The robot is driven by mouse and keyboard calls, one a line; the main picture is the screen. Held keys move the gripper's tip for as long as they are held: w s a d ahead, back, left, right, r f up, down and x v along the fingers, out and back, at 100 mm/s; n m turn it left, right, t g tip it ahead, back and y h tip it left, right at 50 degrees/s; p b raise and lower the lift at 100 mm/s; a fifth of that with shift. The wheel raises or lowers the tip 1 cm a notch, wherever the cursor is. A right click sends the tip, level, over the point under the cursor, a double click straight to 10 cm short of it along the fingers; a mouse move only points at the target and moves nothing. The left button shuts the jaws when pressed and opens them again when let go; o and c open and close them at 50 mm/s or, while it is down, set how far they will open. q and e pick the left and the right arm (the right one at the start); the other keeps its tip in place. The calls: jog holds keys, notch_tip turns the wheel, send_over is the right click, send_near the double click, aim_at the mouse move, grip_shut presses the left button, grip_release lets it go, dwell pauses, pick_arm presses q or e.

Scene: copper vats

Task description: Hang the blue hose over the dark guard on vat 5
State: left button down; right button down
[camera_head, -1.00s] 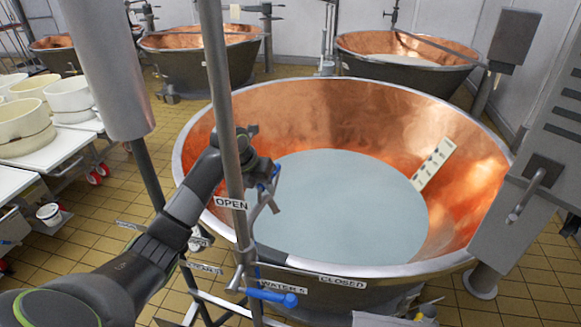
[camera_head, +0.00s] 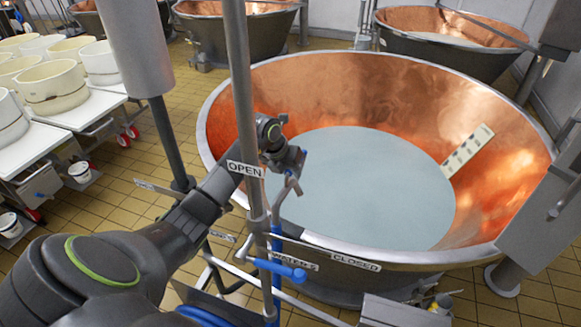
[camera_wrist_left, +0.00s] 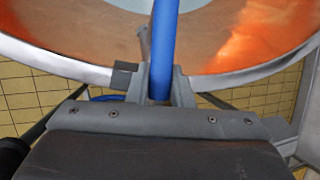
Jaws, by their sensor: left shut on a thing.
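My left gripper (camera_head: 291,178) is over the near left part of the rim of the big copper vat (camera_head: 480,85), beside the upright pipe. It is shut on the blue hose (camera_wrist_left: 163,45), which stands between the two fingers in the left wrist view. In the head view the blue hose (camera_head: 277,245) also shows as a blue line hanging below the gripper, beside the pipe. A small dark block (camera_wrist_left: 125,75) shows at the vat rim in the left wrist view; I cannot tell whether it is the dark guard. My right gripper is out of view.
The upright pipe (camera_head: 241,100) carries an OPEN label and a blue-handled valve (camera_head: 276,268) in front of the vat. A grey cabinet (camera_head: 540,215) stands at right. Pale liquid (camera_head: 360,190) fills the vat bottom. White tubs (camera_head: 50,90) stand on tables at left.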

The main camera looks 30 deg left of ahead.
pick_arm(q)
notch_tip(320, 180, down, 13)
jog(key=b, duration=1)
jog(key=shift+f, duration=0.4)
jog(key=shift+s, duration=0.15)
jog(key=c, duration=1.2)
grip_release()
jog(key=shift+f+b, duration=0.15)
jog(key=shift+b, duration=0.15)
jog(key=b+v, duration=0.2)
jog(key=v, duration=1.5)
jog(key=shift+r, duration=0.25)
